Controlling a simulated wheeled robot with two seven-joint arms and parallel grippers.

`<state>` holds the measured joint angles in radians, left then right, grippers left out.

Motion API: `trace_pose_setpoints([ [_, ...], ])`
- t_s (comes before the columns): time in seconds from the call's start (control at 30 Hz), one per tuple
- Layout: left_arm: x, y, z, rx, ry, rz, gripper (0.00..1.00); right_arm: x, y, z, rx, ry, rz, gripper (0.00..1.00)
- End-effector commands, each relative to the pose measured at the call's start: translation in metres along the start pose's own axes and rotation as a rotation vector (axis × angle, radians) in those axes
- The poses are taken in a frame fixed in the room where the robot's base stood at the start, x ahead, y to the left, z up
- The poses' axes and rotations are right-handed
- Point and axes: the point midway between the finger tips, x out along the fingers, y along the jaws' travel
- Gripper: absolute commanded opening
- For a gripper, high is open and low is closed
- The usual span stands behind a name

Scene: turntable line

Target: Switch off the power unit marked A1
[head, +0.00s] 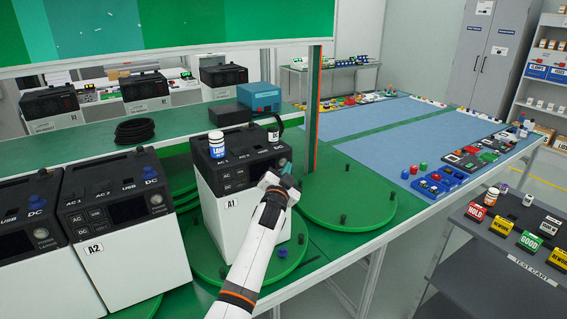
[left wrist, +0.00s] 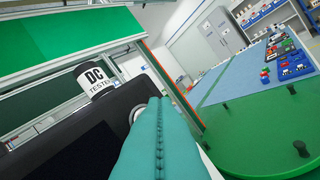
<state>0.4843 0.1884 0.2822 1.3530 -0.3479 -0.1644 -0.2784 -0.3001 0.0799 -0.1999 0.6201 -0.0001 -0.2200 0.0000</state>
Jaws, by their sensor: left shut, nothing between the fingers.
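The power unit marked A1 (head: 222,212) is a white box with a black top panel, standing on a green turntable disc. A white and blue LAMP plug (head: 216,145) and a DC TESTER plug (head: 274,132) sit on its top; the tester also shows in the left wrist view (left wrist: 97,82). My left gripper (head: 285,167) is shut and empty at the right side of the front panel. Its teal fingers (left wrist: 156,112) partly cover a round pale button (left wrist: 138,113) in the left wrist view. I cannot tell whether they touch it. My right gripper is not in view.
Unit A2 (head: 117,275) and another unit stand at left, with blue plugs on their DC sockets. A bare green disc (head: 350,205) lies at right. A test cart (head: 500,250) stands at far right.

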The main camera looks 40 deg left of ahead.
Motion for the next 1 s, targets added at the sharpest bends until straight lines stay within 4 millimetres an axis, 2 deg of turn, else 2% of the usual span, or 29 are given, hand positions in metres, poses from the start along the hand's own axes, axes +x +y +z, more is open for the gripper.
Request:
trace_pose_setpoints([
  [0.27,-0.001,-0.001,0.001,0.0,0.0,-0.001,0.0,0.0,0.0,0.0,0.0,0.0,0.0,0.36],
  [0.73,-0.031,-0.023,0.023,-0.002,0.0,-0.002,0.0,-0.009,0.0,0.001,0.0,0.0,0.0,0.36],
  [1.0,-0.035,-0.026,0.025,0.0,0.001,-0.001,0.0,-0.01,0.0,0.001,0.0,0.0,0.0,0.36],
])
